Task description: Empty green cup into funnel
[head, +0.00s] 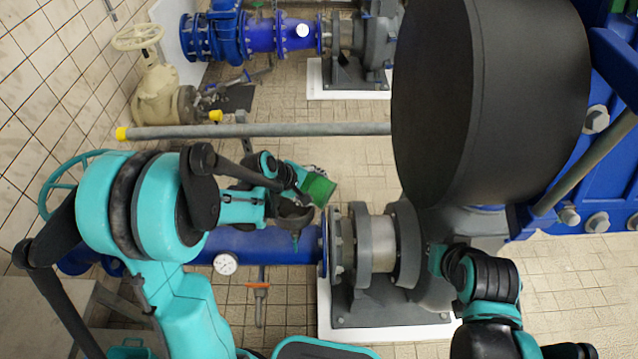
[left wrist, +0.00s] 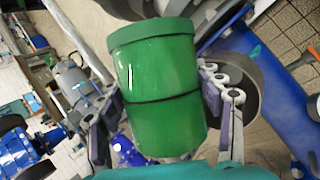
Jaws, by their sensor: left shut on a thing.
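The green cup (head: 319,188) is tilted in the head view, just above and to the right of the dark grey funnel (head: 294,219). The funnel sits at the blue pipe. My left gripper (head: 300,178) is shut on the cup and partly hides it. In the left wrist view the cup (left wrist: 160,90) fills the middle, with a finger on each side. A grey round bowl, which looks like the funnel (left wrist: 246,95), shows behind the right finger. I cannot see the cup's contents. My right arm shows at the lower right of the head view, but its fingers do not show.
The blue pipe (head: 270,244) carries a white gauge (head: 225,264) and meets a grey pump flange (head: 335,245). A large dark cylinder (head: 485,90) stands to the right. A grey rail (head: 260,131) crosses behind the cup. Tiled floor is clear around (head: 350,165).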

